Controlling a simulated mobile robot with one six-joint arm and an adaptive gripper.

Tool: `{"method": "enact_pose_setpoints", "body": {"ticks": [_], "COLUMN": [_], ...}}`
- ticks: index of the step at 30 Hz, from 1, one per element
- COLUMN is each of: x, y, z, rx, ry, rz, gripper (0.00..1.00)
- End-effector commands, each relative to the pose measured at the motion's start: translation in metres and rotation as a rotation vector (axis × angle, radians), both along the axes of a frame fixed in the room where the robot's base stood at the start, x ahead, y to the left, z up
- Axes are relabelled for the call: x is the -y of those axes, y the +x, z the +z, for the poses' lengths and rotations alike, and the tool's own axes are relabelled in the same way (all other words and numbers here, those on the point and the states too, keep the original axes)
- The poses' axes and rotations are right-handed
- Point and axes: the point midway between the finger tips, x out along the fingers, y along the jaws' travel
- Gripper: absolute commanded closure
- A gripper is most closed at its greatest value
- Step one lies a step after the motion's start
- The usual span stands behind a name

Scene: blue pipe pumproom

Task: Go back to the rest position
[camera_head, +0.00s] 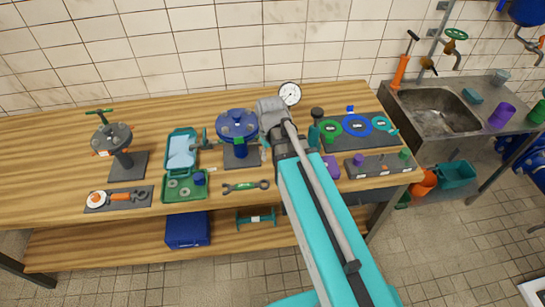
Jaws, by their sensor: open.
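My arm reaches up from the bottom right over the workbench (60,145), a turquoise link with a grey tube along it. Its upper end, with grey and dark parts, is above the bench just right of a blue valve wheel (232,124) on a stand. My gripper's fingers cannot be made out; the arm hides that spot and part of the bench behind it. I see nothing held.
A grey handwheel stand (113,140), an open teal case (181,150), a wrench (246,186) and a dark board with coloured rings (357,126) lie on the bench. A pressure gauge (290,94) stands behind the arm. A sink (432,107) is at the right. The tiled floor in front is partly clear.

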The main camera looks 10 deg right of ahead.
Motion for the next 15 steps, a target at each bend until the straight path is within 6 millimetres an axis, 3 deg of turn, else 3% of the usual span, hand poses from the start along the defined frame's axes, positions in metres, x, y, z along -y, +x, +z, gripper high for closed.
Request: {"method": "enact_pose_setpoints", "body": {"ticks": [15], "x": [0.0046], "y": [-0.0066], "z": [-0.0024], "rx": [0.0], "ry": [0.0], "rz": [-0.012], "gripper": [0.49]}}
